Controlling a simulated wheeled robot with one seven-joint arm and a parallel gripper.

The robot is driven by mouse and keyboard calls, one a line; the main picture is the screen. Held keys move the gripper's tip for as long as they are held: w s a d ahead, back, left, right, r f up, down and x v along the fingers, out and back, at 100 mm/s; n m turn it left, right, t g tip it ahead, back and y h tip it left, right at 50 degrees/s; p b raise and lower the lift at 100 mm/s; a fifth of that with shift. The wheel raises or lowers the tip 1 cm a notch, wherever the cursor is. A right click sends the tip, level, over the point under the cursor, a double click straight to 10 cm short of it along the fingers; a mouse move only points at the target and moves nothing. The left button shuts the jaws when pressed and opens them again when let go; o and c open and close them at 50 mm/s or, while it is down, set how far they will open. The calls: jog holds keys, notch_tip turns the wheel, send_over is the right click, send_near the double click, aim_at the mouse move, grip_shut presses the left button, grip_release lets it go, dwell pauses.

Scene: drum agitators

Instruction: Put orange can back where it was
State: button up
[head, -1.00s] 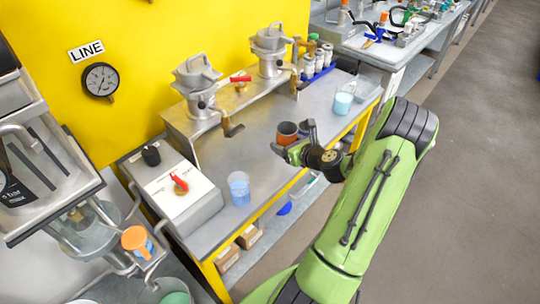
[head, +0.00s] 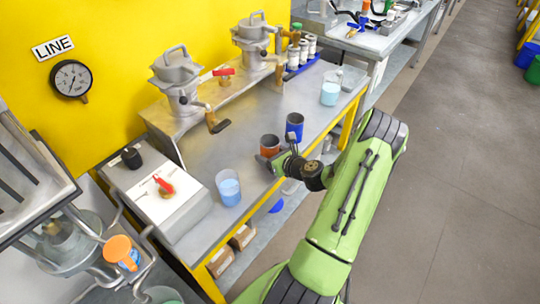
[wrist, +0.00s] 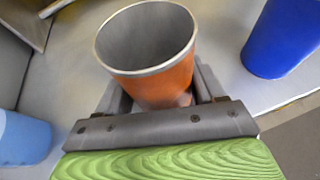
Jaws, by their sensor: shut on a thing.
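The orange can (head: 269,146) is open-topped and upright, with an empty grey inside. It also shows large in the wrist view (wrist: 155,75), between the jaws. My gripper (head: 272,160) is shut on the can; in the wrist view the two fingers (wrist: 160,100) lie on either side of it. The can is over the front part of the grey bench (head: 215,150). I cannot tell whether its base touches the bench top.
A blue can (head: 294,127) stands close to the right of the orange can. A beaker of blue liquid (head: 228,188) is to the left, and another beaker (head: 331,88) is at the right end. Two grey drum agitators (head: 176,80) stand behind. Bench between is clear.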

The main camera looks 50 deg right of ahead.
jog(key=shift+f, duration=0.15)
jog(key=o, duration=1.2)
